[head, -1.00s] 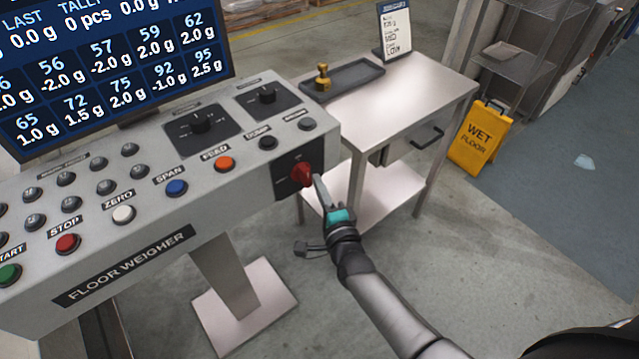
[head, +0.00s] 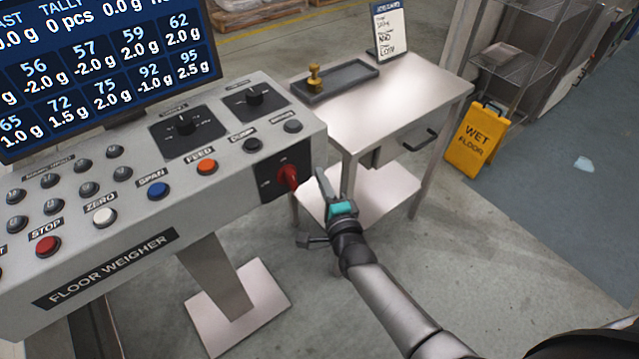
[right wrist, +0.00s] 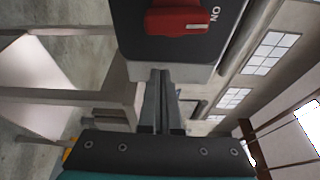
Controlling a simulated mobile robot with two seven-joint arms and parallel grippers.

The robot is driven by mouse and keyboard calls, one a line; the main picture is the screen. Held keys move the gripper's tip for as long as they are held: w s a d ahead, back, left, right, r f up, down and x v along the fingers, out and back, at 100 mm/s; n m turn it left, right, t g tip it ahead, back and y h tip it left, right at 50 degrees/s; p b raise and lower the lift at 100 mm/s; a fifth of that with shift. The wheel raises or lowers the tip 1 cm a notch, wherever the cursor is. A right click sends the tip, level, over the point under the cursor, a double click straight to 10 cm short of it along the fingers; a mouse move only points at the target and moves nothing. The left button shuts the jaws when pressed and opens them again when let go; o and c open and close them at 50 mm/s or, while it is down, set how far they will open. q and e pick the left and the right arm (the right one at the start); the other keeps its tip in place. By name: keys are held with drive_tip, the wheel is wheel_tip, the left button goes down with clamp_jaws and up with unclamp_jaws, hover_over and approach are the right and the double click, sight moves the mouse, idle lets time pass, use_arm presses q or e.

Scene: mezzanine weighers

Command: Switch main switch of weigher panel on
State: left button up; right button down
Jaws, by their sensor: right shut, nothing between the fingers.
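The weigher panel (head: 215,222) is a grey console with buttons and knobs. Its main switch (head: 288,177) is a red rotary handle on a dark plate at the panel's right end. In the right wrist view the red switch (right wrist: 178,20) shows at the top, with the word ON to its right; its handle lies across that picture. My right gripper (head: 321,176) is shut and empty, just to the right of the switch and apart from it. Its fingers also show in the right wrist view (right wrist: 160,76), below the switch plate. My left gripper is not in view.
A metal table (head: 400,97) stands behind and right of the panel, bearing a dark tray (head: 350,78) with a brass weight (head: 314,78) and a sign (head: 393,32). A yellow wet floor sign (head: 477,142) and a wire rack (head: 515,62) stand further right.

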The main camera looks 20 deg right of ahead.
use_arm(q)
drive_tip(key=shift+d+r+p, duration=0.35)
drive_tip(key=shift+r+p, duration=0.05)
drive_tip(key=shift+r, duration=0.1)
use_arm(e)
drive_tip(key=s, duration=1)
drive_tip(key=shift+a+f, duration=0.15)
drive_tip(key=shift+f, duration=0.1)
drive_tip(key=s+f+n+g+y+b, duration=0.1)
drive_tip(key=s+f+n+g, duration=0.45)
drive_tip(key=f, duration=0.65)
drive_tip(key=s+f+n+g+b, duration=0.1)
drive_tip(key=s+f+n+g, duration=0.2)
drive_tip(key=s+f+n, duration=0.65)
use_arm(q)
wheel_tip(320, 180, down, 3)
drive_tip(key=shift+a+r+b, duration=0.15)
drive_tip(key=shift+b, duration=0.15)
use_arm(e)
drive_tip(key=s+d+f+n+g, duration=0.1)
drive_tip(key=s+f+n+g, duration=0.2)
drive_tip(key=s+f, duration=0.4)
drive_tip(key=s+d+f+n+g+h, duration=0.1)
drive_tip(key=s+f+g, duration=0.4)
drive_tip(key=s, duration=0.9)
wheel_tip(320, 180, down, 4)
drive_tip(key=shift+s+d+r+n, duration=0.3)
drive_tip(key=shift+d+n, duration=0.35)
drive_tip(key=shift+n, duration=0.35)
